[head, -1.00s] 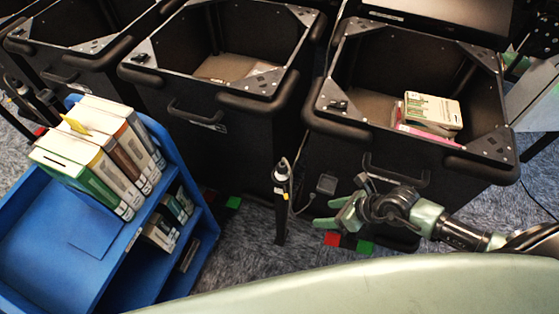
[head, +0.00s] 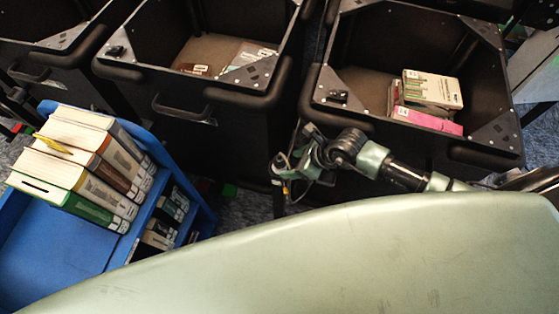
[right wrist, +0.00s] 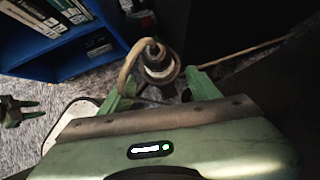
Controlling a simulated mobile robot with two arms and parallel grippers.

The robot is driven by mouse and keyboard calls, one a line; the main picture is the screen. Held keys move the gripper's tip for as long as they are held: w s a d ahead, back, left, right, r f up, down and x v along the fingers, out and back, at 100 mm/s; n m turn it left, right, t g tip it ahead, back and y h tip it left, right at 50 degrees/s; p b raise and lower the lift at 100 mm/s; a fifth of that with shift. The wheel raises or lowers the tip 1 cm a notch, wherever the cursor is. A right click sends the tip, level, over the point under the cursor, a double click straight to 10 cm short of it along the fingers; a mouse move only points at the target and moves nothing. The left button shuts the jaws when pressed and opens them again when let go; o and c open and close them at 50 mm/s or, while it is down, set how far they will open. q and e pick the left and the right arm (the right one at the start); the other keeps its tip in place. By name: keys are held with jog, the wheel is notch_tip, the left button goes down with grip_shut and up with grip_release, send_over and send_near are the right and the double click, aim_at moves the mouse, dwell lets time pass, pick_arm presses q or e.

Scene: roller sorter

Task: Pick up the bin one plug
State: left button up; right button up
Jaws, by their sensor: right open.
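In the right wrist view, a dark round plug-like piece with a pale ring (right wrist: 158,64) stands just beyond and between the fingers, with a tan cable looping from its top. I cannot tell whether it is the plug or the top of the post seen earlier. My right gripper (right wrist: 160,82) is open, its two green fingers apart with nothing clamped. In the head view my right gripper (head: 286,170) is in front of the gap between the middle and right bins and hides the post. A small forked green thing (right wrist: 18,112) at the wrist view's left edge may be my left gripper.
The middle bin (head: 180,110) and right bin (head: 345,122) hold a few books. A blue cart (head: 45,250) with several books stands at the left, and it also shows in the right wrist view (right wrist: 75,62). Grey carpet (right wrist: 55,95) lies between.

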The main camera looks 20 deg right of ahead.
aim_at(282, 160)
jog(key=shift+w+a+r, duration=0.1)
jog(key=shift+w+a, duration=0.6)
jog(key=shift+w+a+f, duration=0.45)
jog(key=shift+f, duration=0.15)
jog(key=shift+w+a+f, duration=0.45)
jog(key=shift+f, duration=0.35)
pick_arm(q)
jog(key=shift+w+r, duration=0.25)
jog(key=shift+w, duration=0.15)
pick_arm(e)
grip_shut()
pick_arm(q)
jog(key=shift+r, duration=0.1)
pick_arm(e)
jog(key=shift+w+r, duration=0.1)
jog(key=shift+r, duration=0.05)
